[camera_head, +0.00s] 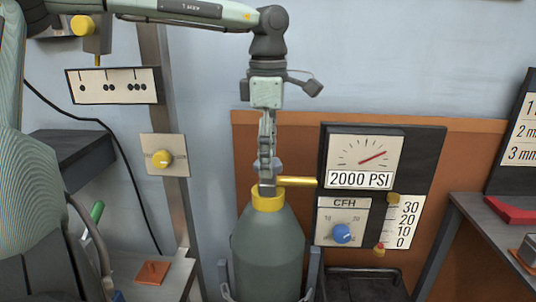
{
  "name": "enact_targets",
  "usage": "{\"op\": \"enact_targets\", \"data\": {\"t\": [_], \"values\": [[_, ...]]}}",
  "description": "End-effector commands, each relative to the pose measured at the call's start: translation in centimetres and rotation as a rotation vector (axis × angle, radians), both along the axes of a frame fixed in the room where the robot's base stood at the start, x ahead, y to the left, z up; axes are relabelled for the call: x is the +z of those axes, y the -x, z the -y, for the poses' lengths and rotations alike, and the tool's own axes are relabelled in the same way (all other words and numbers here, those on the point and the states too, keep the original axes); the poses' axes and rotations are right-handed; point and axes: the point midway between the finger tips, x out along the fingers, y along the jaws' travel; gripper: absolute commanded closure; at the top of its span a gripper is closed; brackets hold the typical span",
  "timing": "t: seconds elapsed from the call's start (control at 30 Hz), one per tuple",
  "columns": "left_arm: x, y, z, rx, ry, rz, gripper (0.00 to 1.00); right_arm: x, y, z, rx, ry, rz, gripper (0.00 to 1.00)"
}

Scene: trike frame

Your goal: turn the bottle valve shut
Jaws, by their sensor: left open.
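A dark green gas bottle (268,255) with a yellow collar (268,199) stands upright at the lower middle. A yellow bar (298,181) sticks out to the right from the bottle's top. My left gripper (267,183) points down over the bottle top, with its arm coming in from the upper left. It is open, with its fingertips just above the collar and beside the bar's left end. The gripper hides most of the valve; a small bluish part shows behind the fingers. I cannot tell whether they touch the valve. My right gripper is not in view.
A gauge (360,157) labelled 2000 PSI is right of the bottle, with its needle toward the upper right. Below it are a CFH panel with a blue knob (342,233) and a 0–30 scale (405,224). A grey table (480,225) stands at right. A yellow-knob panel (163,140) is left.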

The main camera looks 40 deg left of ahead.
Motion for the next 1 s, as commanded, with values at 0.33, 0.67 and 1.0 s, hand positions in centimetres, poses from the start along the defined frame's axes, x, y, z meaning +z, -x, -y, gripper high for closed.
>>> {"op": "enact_targets", "data": {"t": [0.33, 0.67, 1.0], "values": [[3.2, -0.1, 0.0, 0.002, -0.002, 0.005, 0.3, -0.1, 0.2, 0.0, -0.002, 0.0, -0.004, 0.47], [9.9, -0.1, 0.0, 0.002, -0.001, 0.003, 0.3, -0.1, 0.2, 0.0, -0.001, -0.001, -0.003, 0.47], [12.1, 0.0, 0.0, 0.0, 0.0, 0.0, 0.3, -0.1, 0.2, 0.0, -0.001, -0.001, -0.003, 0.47]]}}
